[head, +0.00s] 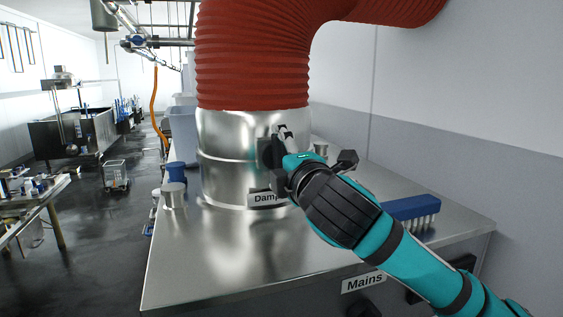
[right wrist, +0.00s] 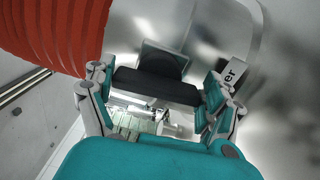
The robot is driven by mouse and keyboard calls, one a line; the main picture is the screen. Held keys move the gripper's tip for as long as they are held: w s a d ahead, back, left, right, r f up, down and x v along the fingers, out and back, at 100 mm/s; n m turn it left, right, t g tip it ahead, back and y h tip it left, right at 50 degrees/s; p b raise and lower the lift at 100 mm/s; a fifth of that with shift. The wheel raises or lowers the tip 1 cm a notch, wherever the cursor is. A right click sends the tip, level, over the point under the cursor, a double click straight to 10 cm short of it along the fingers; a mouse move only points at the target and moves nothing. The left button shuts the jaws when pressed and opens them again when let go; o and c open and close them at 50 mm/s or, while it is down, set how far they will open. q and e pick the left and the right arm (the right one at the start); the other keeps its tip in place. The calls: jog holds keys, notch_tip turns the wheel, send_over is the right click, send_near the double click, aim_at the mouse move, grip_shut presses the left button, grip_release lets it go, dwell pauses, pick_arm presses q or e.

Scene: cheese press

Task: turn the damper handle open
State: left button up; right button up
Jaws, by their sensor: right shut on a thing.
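The damper handle (right wrist: 155,86) is a black bar on a round dark hub, fixed to the side of the shiny metal duct collar (head: 225,150). In the head view the handle is mostly hidden behind my right gripper (head: 279,150). In the right wrist view my right gripper (right wrist: 154,92) has one finger at each end of the bar and is shut on it. The bar lies nearly level in that view, slightly tilted. My left gripper is not in view.
A thick red ribbed hose (head: 250,55) rises from the collar. The collar stands on a steel counter (head: 215,260) with a "Mains" label (head: 363,282) in front. A blue brush (head: 412,208) lies to the right. A metal cup (head: 174,195) and blue cup (head: 177,171) stand left.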

jog(key=shift+m, duration=0.5)
jog(key=o, duration=1)
jog(key=shift+c, duration=0.2)
jog(key=v, duration=1.2)
